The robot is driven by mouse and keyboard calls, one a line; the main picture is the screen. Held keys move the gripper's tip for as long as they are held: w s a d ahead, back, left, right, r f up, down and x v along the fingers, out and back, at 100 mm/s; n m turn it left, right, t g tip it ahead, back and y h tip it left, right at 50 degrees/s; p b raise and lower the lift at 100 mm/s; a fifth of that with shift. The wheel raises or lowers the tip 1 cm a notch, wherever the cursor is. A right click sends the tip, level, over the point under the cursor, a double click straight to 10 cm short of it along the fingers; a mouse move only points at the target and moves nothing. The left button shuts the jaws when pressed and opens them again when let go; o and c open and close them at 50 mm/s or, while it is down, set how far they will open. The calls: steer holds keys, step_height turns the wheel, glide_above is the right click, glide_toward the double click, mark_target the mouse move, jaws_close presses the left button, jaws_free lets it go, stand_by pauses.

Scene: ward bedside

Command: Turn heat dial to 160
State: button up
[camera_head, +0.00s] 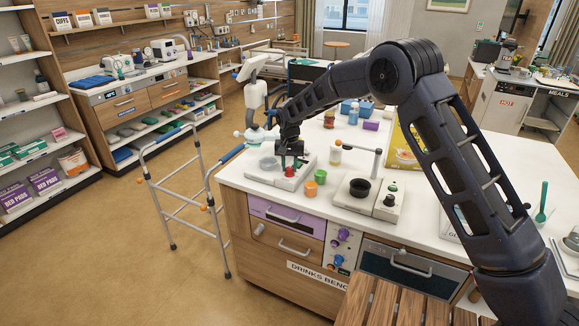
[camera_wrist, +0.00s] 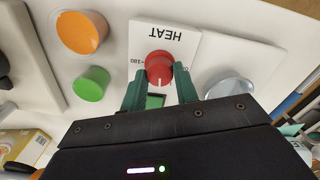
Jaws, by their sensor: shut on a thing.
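The red heat dial (camera_wrist: 159,68) sits on a white plate marked HEAT (camera_wrist: 180,38) in the wrist view, where the lettering appears upside down. A mark reading about 180 shows beside the dial; I cannot make out a 160 mark. A pale line shows on the dial's face. My gripper (camera_wrist: 160,82) has its green fingers on both sides of the dial, shut on it. In the head view the red dial (camera_head: 289,171) shows on the white device at the bench's left end, with my gripper (camera_head: 291,163) over it.
An orange cup (camera_wrist: 82,32) and a green cup (camera_wrist: 92,84) stand beside the plate. A clear round dish (camera_wrist: 229,84) is on the other side. A scale-like device with a black bowl (camera_head: 360,187) stands on the bench. A walker (camera_head: 185,195) is left of the bench.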

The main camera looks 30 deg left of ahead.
mark_target(290, 168)
steer(key=m, duration=0.3)
steer(key=shift+m, duration=0.3)
steer(key=shift+r+m, duration=0.1)
steer(key=shift+m, duration=1.7)
steer(key=shift+w, duration=0.1)
steer(key=o, duration=1)
step_height(290, 168, up, 11)
steer(key=shift+f, duration=0.15)
